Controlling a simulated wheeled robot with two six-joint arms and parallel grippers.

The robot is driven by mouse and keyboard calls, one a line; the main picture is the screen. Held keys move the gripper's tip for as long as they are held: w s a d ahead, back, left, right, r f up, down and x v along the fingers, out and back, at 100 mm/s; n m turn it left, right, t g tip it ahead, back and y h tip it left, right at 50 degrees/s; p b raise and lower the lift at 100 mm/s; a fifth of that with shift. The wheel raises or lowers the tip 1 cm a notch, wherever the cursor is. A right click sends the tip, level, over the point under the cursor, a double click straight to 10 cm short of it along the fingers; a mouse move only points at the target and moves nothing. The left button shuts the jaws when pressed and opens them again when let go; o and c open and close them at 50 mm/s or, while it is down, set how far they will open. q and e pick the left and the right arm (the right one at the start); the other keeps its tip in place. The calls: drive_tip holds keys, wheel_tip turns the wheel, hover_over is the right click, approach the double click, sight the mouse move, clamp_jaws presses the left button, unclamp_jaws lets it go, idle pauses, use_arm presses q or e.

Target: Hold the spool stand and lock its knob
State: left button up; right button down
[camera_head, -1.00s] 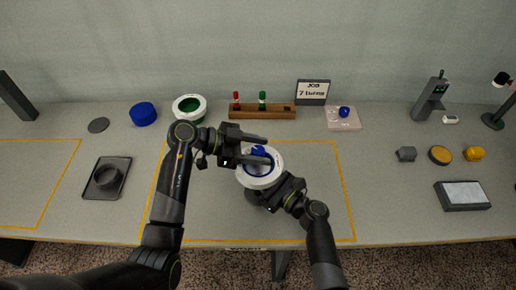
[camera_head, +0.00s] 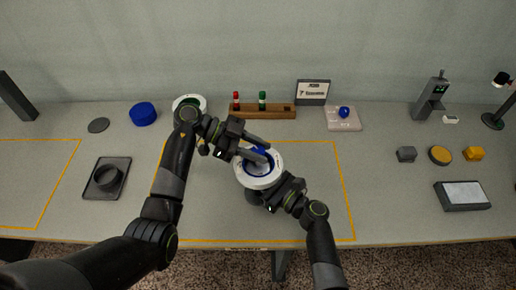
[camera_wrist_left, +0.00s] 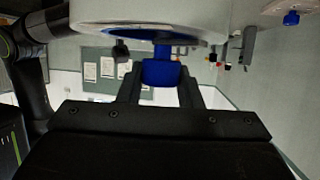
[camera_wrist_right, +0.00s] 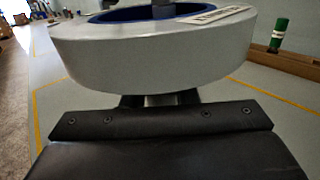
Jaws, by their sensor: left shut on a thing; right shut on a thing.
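A white spool (camera_head: 245,179) with a blue inner ring sits on its stand inside the orange-outlined area. My left gripper (camera_head: 262,153) reaches over the spool from the left. The left wrist view shows it shut on the blue knob (camera_wrist_left: 160,73), one finger on each side. My right gripper (camera_head: 264,193) comes from the lower right, beneath the spool's rim. In the right wrist view its fingers (camera_wrist_right: 158,100) close on the dark stand under the spool (camera_wrist_right: 150,60), which hides most of the grip.
Behind are a green-centred white spool (camera_head: 184,99), a wooden rack (camera_head: 275,112) with red and green pegs, a sign (camera_head: 312,92) and a clear tray (camera_head: 343,124) with a blue knob. A black tray (camera_head: 98,188) lies left. The area right of the stand is clear.

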use_arm(q)
drive_tip(key=shift+m+g+y, duration=0.8)
drive_tip(key=shift+m+g, duration=1)
drive_tip(key=shift+g, duration=0.5)
drive_tip(key=o, duration=1)
drive_tip(key=v, duration=0.7)
drive_tip(key=shift+w+a+r, duration=0.1)
drive_tip(key=shift+a, duration=0.1)
